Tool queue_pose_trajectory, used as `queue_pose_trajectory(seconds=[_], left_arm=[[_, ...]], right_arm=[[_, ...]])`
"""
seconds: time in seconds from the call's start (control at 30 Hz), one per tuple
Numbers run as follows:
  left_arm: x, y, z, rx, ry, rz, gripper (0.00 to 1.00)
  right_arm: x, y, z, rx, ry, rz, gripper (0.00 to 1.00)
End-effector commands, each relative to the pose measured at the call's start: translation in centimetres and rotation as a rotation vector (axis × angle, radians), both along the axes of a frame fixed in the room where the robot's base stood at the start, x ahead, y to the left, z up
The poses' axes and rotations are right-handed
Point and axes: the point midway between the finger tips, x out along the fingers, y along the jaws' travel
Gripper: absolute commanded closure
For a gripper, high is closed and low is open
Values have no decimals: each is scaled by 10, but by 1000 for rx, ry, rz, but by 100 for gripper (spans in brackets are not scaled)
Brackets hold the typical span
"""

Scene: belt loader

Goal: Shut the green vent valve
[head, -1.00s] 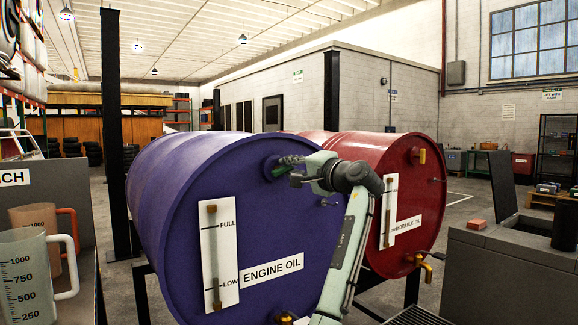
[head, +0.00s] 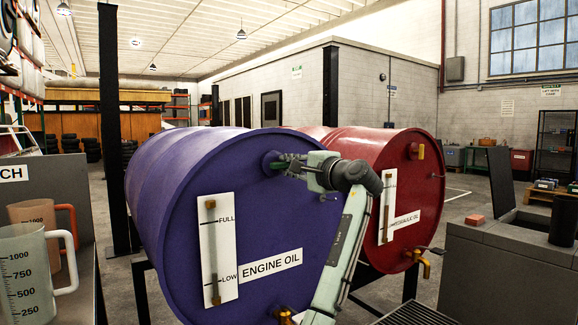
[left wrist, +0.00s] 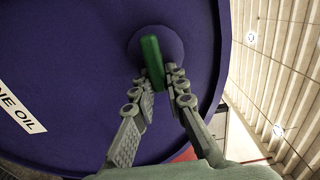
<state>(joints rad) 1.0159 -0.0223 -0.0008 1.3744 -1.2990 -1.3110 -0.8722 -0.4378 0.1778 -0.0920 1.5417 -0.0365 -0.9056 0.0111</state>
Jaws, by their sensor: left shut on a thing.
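The green vent valve (left wrist: 152,62) sits on a round purple boss high on the front face of the purple engine oil drum (head: 228,240). In the left wrist view its green handle stands between the two fingertips of my left gripper (left wrist: 160,84). In the head view my left gripper (head: 286,165) is at the boss near the drum's upper right edge, shut on the handle and largely covering it. My right gripper is in neither view.
A red hydraulic oil drum (head: 408,165) stands close on the right, with brass taps. A grey bench with measuring jugs (head: 32,275) is at the left. A grey cabinet (head: 500,260) stands at the right. A black post (head: 112,130) rises behind the purple drum.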

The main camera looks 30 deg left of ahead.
Motion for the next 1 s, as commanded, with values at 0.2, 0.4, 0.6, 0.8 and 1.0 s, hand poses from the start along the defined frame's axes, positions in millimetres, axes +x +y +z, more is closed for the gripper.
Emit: queue_pose_trajectory(seconds=[0.2, 0.4, 0.6, 0.8, 1.0], left_arm=[[0, 0, -2, -2, 4, 2, 75], [0, 0, -1, -1, 1, 1, 66], [-1, -2, -1, -1, 0, 0, 66], [-10, -26, -1, -1, 1, -3, 66], [-27, -67, -1, -2, 1, -3, 66]], right_arm=[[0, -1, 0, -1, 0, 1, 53], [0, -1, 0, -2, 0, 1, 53], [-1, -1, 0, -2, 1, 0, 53], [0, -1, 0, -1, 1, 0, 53], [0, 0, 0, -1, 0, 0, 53]])
